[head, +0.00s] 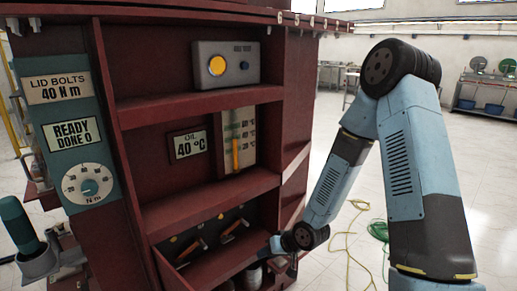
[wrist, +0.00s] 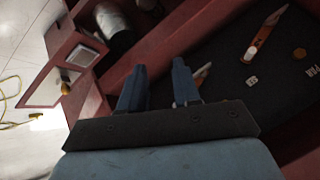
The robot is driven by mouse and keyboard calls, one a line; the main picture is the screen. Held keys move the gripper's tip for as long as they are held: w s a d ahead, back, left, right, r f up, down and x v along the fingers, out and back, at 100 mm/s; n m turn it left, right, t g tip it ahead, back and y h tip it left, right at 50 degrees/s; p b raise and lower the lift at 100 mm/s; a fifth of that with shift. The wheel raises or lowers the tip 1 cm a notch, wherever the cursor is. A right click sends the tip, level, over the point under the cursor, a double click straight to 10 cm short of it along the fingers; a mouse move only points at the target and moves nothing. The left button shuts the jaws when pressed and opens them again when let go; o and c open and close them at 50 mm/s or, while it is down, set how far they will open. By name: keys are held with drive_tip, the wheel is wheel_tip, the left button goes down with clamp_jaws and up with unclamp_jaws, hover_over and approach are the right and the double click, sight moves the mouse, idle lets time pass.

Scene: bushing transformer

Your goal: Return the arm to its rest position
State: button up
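My blue and black arm fills the right of the head view, bent high at the elbow. Its forearm slopes down to the left, toward the lower shelf of the dark red cabinet (head: 215,190). My gripper is small and hard to make out in the head view. In the wrist view my gripper (wrist: 158,88) has its two blue fingers apart, with nothing between them. The fingers point over the edge of a dark tray (wrist: 235,85). An orange-handled tool (wrist: 262,38) lies in that tray, and another one (wrist: 203,72) is partly hidden behind the right finger.
A pale spool (wrist: 112,18) lies near the red divider. Yellow and green hoses (head: 378,230) lie on the floor. The floor between cabinet and arm is otherwise open.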

drive_tip(key=s+d+r+m+t+h, duration=0.1)
drive_tip(key=d+r+h, duration=0.3)
drive_tip(key=d+r, duration=0.55)
drive_tip(key=s+d+r+h, duration=0.1)
drive_tip(key=d+r+h, duration=0.35)
drive_tip(key=r, duration=0.85)
drive_tip(key=s+d+r+m, duration=0.1)
drive_tip(key=s+d+r, duration=0.2)
drive_tip(key=s+r, duration=0.5)
drive_tip(key=s+d+r+m+y, duration=0.1)
drive_tip(key=s+d+r, duration=0.2)
drive_tip(key=s+r, duration=0.5)
drive_tip(key=s, duration=0.3)
drive_tip(key=shift+s+d, duration=0.15)
drive_tip(key=shift+r+y, duration=0.1)
drive_tip(key=shift+y, duration=0.15)
